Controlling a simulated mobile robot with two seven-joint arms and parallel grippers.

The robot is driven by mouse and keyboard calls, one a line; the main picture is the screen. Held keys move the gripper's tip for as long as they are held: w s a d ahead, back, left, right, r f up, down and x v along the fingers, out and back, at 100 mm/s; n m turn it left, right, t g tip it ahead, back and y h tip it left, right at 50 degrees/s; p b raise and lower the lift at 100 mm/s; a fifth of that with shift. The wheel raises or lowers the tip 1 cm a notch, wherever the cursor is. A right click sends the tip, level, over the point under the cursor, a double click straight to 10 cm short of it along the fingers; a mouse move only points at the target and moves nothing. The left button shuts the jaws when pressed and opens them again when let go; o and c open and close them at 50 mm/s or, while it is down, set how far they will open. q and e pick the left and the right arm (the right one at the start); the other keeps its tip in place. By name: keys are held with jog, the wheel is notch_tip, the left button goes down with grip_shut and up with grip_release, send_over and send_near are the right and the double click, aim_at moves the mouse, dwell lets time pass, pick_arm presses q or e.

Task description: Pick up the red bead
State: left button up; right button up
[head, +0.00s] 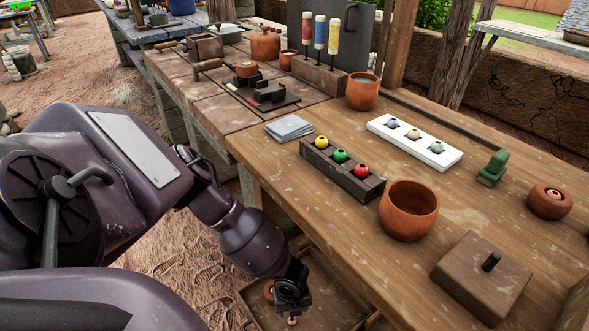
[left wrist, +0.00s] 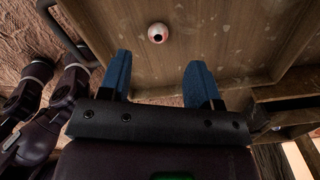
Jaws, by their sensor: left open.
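A red bead (head: 361,170) sits at the near end of a dark wooden rack (head: 343,172), beside a green bead (head: 340,156) and a yellow bead (head: 321,142). A small pale-pink and reddish round bead with a dark hole (left wrist: 157,33) lies on the floor of a wooden tray (left wrist: 220,50) below the table. It also shows in the head view (head: 292,321). My left gripper (head: 292,306) is low over this tray. In the left wrist view its blue fingers (left wrist: 160,66) are apart and empty, with the bead just beyond the tips. My right gripper is out of view.
A white bead holder (head: 414,142) is farther back. The tray's raised side (left wrist: 300,60) is right of my fingers.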

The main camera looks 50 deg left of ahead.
aim_at(291, 320)
pick_arm(q)
notch_tip(291, 320, down, 3)
jog(key=shift+s+r+b, duration=0.1)
jog(key=shift+b, duration=0.25)
jog(key=f, duration=0.1)
jog(key=f+b, duration=0.1)
jog(key=f, duration=0.1)
jog(key=shift+s+d+f, duration=0.2)
jog(key=shift+s+f, duration=0.1)
jog(key=shift+w+f+b, duration=0.15)
jog(key=shift+f+b, duration=0.3)
jog(key=shift+f, duration=0.05)
jog(key=shift+w, duration=0.1)
jog(key=c, duration=1)
